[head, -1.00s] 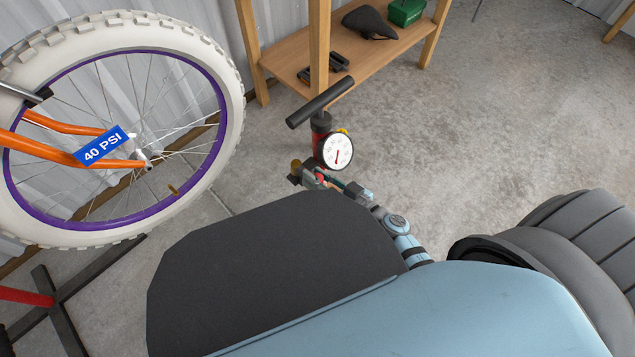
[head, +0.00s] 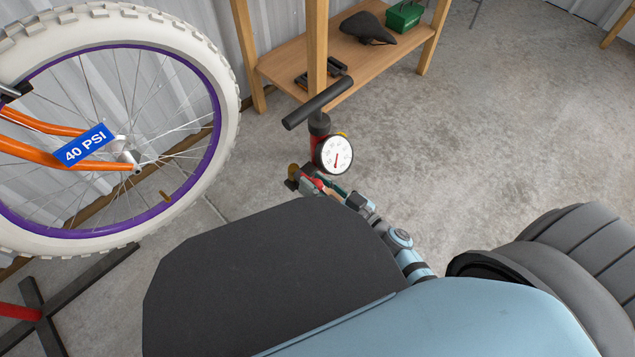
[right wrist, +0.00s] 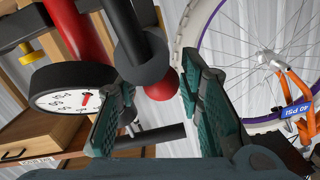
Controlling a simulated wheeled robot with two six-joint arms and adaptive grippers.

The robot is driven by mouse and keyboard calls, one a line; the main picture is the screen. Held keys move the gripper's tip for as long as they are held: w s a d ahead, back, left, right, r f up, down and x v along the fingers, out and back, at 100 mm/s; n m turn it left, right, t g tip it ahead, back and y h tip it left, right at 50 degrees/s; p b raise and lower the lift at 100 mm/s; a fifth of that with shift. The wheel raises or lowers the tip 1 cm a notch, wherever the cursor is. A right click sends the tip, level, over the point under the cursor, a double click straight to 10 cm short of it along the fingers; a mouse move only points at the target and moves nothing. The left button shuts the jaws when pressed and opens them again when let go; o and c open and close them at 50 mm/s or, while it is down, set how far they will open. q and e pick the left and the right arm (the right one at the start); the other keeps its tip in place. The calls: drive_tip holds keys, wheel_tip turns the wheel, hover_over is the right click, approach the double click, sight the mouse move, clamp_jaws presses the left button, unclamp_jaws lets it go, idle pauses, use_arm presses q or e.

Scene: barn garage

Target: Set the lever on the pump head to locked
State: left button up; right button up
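The floor pump (head: 318,135) stands upright with a black T-handle and a round white gauge (head: 334,154). At its near-left side is a small dark head with a brass-coloured part (head: 293,171). My right gripper (head: 313,181) is beside this head, below the gauge. In the right wrist view the gripper (right wrist: 158,84) is open. A red ball knob (right wrist: 161,86) shows between its fingertips, below a dark rounded part (right wrist: 140,50); the fingers do not visibly clamp it. The lever's setting cannot be told. My left gripper is not in view.
A white-tyred bike wheel (head: 228,110) with a 40 PSI label (head: 85,145) is at the left, on a dark stand (head: 85,285). A wooden shelf (head: 375,65) holds a saddle (head: 367,28) and a green box (head: 404,16). The concrete floor at right is clear.

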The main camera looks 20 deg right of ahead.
drive_tip(key=v, duration=1.2)
